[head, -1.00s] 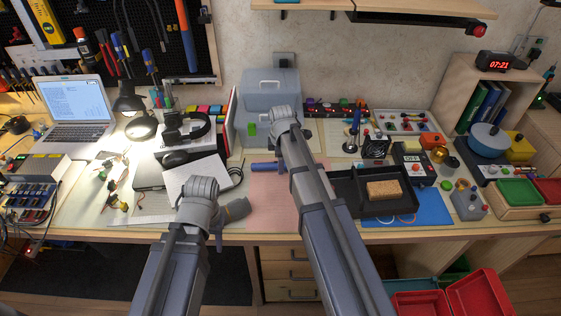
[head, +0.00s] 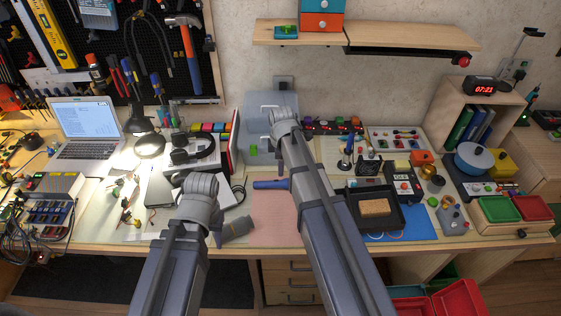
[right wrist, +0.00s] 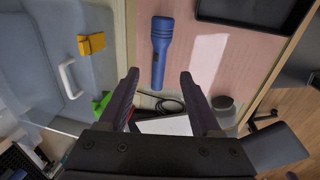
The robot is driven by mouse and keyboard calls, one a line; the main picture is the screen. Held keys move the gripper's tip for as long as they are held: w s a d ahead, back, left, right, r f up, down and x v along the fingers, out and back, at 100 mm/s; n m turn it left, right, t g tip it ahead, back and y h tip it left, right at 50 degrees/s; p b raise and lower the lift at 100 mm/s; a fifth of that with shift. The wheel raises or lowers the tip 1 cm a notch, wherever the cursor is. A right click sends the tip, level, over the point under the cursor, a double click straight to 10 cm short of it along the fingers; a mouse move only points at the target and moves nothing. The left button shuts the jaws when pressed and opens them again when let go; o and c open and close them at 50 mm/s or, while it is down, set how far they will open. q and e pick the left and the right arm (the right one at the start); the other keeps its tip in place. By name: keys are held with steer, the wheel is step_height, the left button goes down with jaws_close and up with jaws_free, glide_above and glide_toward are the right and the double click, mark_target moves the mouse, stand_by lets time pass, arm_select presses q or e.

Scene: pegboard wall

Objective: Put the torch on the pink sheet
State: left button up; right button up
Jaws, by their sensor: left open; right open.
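The blue torch (right wrist: 162,50) lies on its side along one edge of the pink sheet (right wrist: 205,95) in the right wrist view and appears to rest on it. In the head view the torch (head: 270,184) shows at the back edge of the pink sheet (head: 275,220), partly hidden by my right arm. My right gripper (right wrist: 158,78) is open and empty, with the torch's narrow end between its fingertips in the picture; I see no contact. My left gripper (head: 217,238) is open near the sheet's left side, mostly hidden behind its own wrist.
A grey cylinder (head: 238,229) lies at the sheet's left side. A black tray (head: 350,199) with a sponge (head: 376,207) stands to the right. A grey-blue toolbox (head: 258,108) stands behind. A laptop (head: 88,130), headphones (head: 193,150) and several electronics crowd the bench.

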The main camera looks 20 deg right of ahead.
steer(key=s+a+m+g, duration=0.1)
steer(key=s+a+m, duration=0.4)
steer(key=s, duration=0.6)
steer(key=s+a+m+g+h, duration=0.1)
steer(key=s+a+m, duration=0.5)
steer(key=s+a, duration=0.3)
steer(key=shift+s+a, duration=0.2)
steer(key=shift+s, duration=1.05)
